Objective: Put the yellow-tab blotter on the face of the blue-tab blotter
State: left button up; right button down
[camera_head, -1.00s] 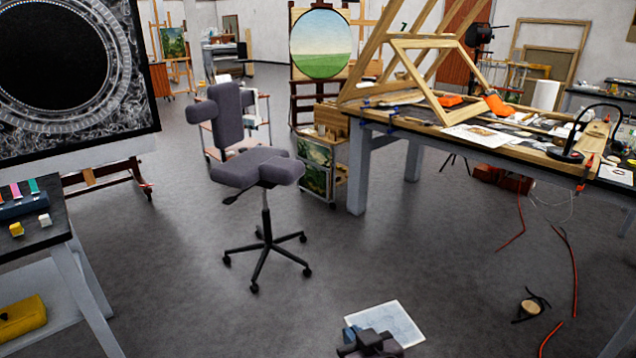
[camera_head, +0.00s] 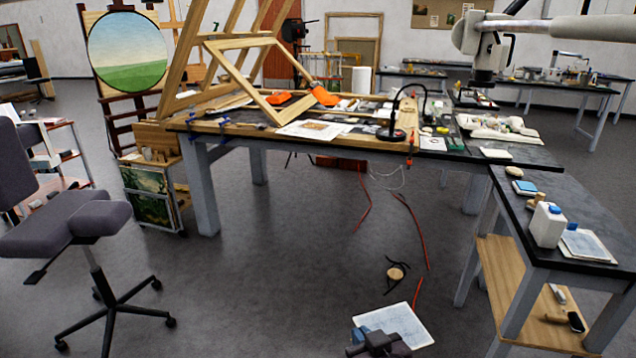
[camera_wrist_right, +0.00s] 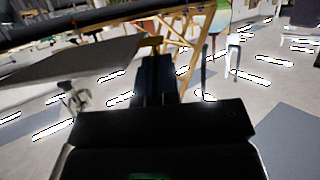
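My right gripper (camera_head: 362,338) is at the bottom of the head view, shut at the edge of a flat pale-blue sheet (camera_head: 400,325), which I take for the yellow-tab blotter. The sheet is held in the air over the floor. In the right wrist view the sheet (camera_wrist_right: 75,62) looks grey and a small yellowish-tan piece (camera_wrist_right: 151,44) shows at the fingertips. My left gripper is out of view.
The dark side table (camera_head: 548,188) holds a white bottle (camera_head: 548,226) with a blue cap and a small blue-topped block (camera_head: 523,187). A long cluttered workbench (camera_head: 455,155) stands behind. A chair (camera_head: 65,225) stands at left. Red cables (camera_head: 412,230) lie on open floor.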

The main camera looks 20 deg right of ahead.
aim_at(592, 244)
jog(key=i+l+z, duration=0.1)
jog(key=i+z, duration=0.6)
jog(key=z, duration=0.25)
